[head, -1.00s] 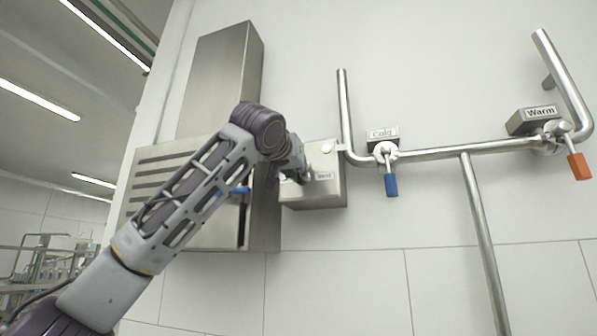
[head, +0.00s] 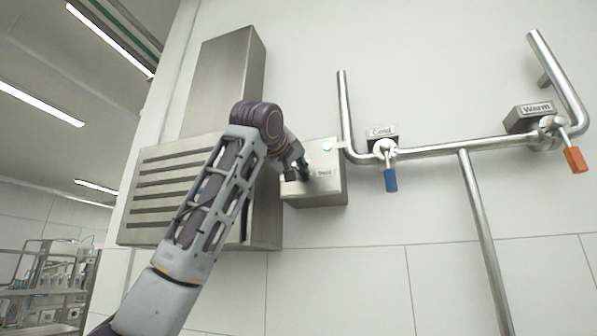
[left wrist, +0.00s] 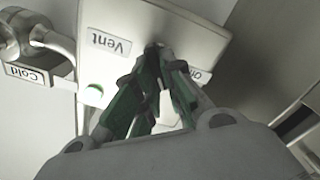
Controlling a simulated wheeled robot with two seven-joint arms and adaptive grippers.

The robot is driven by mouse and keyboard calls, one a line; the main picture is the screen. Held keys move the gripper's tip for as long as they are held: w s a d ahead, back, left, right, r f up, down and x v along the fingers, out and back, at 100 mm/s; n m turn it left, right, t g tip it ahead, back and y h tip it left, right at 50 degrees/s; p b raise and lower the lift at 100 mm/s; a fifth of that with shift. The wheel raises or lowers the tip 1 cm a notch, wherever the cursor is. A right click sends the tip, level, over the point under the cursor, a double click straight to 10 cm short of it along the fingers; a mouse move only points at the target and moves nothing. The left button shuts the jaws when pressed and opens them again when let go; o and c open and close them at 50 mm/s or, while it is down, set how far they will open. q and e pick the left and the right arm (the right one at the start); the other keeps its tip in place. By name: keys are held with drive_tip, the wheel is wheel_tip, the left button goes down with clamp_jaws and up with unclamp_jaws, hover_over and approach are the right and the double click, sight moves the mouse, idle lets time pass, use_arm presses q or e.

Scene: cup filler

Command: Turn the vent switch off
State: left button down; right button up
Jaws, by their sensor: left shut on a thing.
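The vent switch box (head: 328,187) is a small pale metal box on the wall, just right of the large vent cabinet. My left gripper (head: 304,170) is at its front face. In the left wrist view, the box (left wrist: 192,32) carries a "Vent" label (left wrist: 109,41) and a green light (left wrist: 95,88). The dark-green fingers of my left gripper (left wrist: 157,62) close together on the vent switch, beside the label. The switch is mostly hidden between the fingertips, so I cannot tell its setting. My right gripper is not in view.
The slotted metal cabinet (head: 160,190) is behind my left arm. To the right, pipes hold a cold valve with a blue handle (head: 391,180) and a warm valve with an orange handle (head: 575,160). The wall below is clear.

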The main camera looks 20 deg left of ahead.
use_arm(q)
drive_tip(key=n, duration=0.3)
drive_tip(key=n+b, duration=0.1)
drive_tip(key=n, duration=0.3)
drive_tip(key=f+n, duration=0.1)
drive_tip(key=n, duration=0.2)
drive_tip(key=shift+a, duration=0.2)
drive_tip(key=shift+w+f+n, duration=0.1)
drive_tip(key=shift+n, duration=0.2)
drive_tip(key=c, duration=1.5)
unclamp_jaws()
drive_tip(key=shift+c, duration=0.2)
drive_tip(key=shift+a, duration=0.1)
drive_tip(key=shift+s, duration=0.3)
drive_tip(key=s, duration=1.1)
drive_tip(key=shift+s+a, duration=0.2)
drive_tip(key=shift+s, duration=0.1)
drive_tip(key=shift+w, duration=0.1)
